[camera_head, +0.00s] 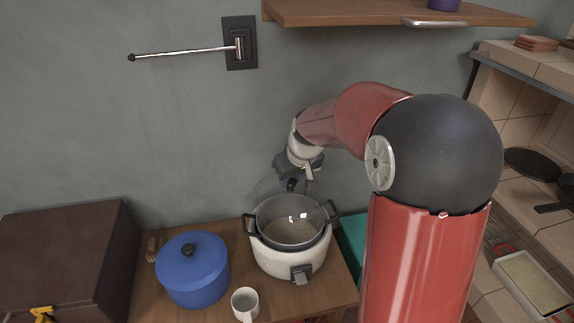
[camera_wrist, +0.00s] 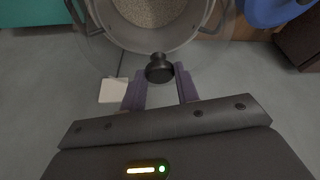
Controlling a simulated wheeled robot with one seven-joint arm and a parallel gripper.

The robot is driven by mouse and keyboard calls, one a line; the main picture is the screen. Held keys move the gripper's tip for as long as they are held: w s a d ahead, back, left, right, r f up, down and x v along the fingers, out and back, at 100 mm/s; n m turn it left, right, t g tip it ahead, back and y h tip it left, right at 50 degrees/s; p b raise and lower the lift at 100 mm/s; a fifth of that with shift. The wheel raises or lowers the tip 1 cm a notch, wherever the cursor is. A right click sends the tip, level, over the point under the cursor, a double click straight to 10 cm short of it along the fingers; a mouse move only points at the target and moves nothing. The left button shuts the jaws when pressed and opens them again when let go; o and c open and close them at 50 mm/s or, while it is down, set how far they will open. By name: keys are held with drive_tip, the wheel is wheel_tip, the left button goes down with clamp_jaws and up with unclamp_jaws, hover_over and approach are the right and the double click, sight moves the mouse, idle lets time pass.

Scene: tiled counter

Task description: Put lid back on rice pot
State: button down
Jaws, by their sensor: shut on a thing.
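The rice pot is a white cooker (camera_head: 286,262) with a dark, two-handled inner pot (camera_head: 262,226) on the wooden counter. Rice shows inside the pot, and also in the wrist view (camera_wrist: 150,10). My gripper (camera_head: 297,179) is just above and behind the pot. Its purple fingers (camera_wrist: 159,76) are shut on the black knob (camera_wrist: 159,67) of a clear glass lid (camera_head: 267,186). The lid is above the pot's back side and looks offset from its opening. Its clear edge is faint, so its exact height and tilt are hard to tell.
A blue lidded pot (camera_head: 190,270) stands left of the cooker, with a white mug (camera_head: 245,302) in front between them. A dark brown box (camera_head: 68,255) is at the far left. A grey wall (camera_head: 180,130) is close behind, and a wooden shelf (camera_head: 345,12) hangs above.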

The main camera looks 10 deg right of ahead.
sight(294, 193)
drive_tip(key=shift+f+b, duration=2.35)
drive_tip(key=shift+f, duration=0.85)
drive_tip(key=shift+s+f, duration=0.1)
drive_tip(key=shift+f, duration=0.05)
drive_tip(key=shift+c, duration=2.4)
unclamp_jaws()
drive_tip(key=shift+r+p, duration=2.35)
drive_tip(key=shift+r, duration=1.2)
